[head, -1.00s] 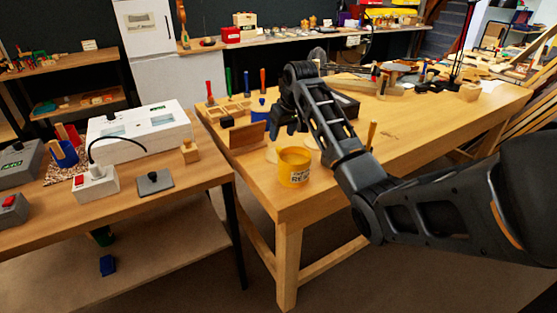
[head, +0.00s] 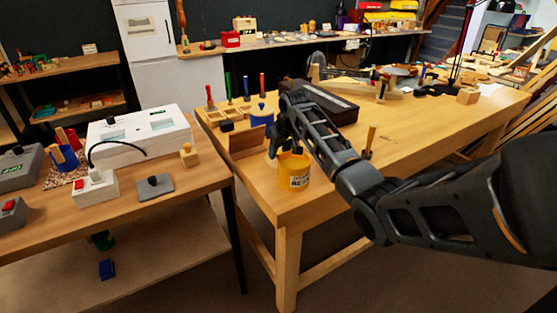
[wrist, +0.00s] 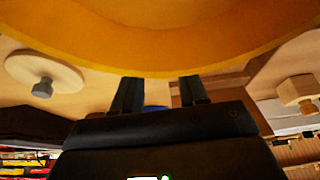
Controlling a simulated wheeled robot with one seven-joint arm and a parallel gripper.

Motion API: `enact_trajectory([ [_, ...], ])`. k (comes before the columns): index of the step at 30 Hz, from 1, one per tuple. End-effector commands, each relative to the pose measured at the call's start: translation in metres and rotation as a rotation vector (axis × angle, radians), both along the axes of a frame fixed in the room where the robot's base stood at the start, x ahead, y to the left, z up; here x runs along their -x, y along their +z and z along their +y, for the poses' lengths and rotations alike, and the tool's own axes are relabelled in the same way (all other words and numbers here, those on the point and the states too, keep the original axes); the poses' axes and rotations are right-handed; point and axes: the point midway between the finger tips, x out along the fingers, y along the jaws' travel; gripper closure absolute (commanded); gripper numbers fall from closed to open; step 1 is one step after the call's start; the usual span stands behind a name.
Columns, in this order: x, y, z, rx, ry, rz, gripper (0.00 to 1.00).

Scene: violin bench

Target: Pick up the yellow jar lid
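The yellow jar (head: 293,177) with a dark printed label stands upright near the front left corner of the wooden bench in the head view. My arm covers part of its top, and I cannot make out a separate lid. My gripper (head: 277,146) is low beside the jar's left back side. In the wrist view a large curved yellow surface (wrist: 170,35) fills the top. The two dark fingers of my gripper (wrist: 158,90) are apart, with their tips close to the yellow edge. Nothing shows between them; I cannot tell whether they touch the jar.
A pale disc with a grey knob (wrist: 43,75) and a wooden knob piece (wrist: 298,92) lie near in the wrist view. A blue jar (head: 262,117), a wooden block (head: 248,138) and a long dark box (head: 330,105) stand behind. The bench's front right is mostly clear.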

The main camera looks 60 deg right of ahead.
Motion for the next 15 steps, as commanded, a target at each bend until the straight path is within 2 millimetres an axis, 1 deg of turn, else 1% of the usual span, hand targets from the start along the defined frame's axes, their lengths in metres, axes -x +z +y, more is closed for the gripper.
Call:
enact_trajectory([
  [1, 0.0000, 0.0001, 0.0000, 0.000, 0.000, 0.000, 0.62],
  [2, 0.0000, 0.0001, 0.0000, 0.000, 0.000, 0.000, 0.65],
  [12, 0.0001, 0.0002, 0.0000, 0.000, 0.000, 0.000, 0.98],
  [13, 0.0001, 0.0002, 0.0000, 0.000, 0.000, 0.000, 1.00],
  [15, 0.0001, 0.0002, 0.0000, 0.000, 0.000, 0.000, 1.00],
])
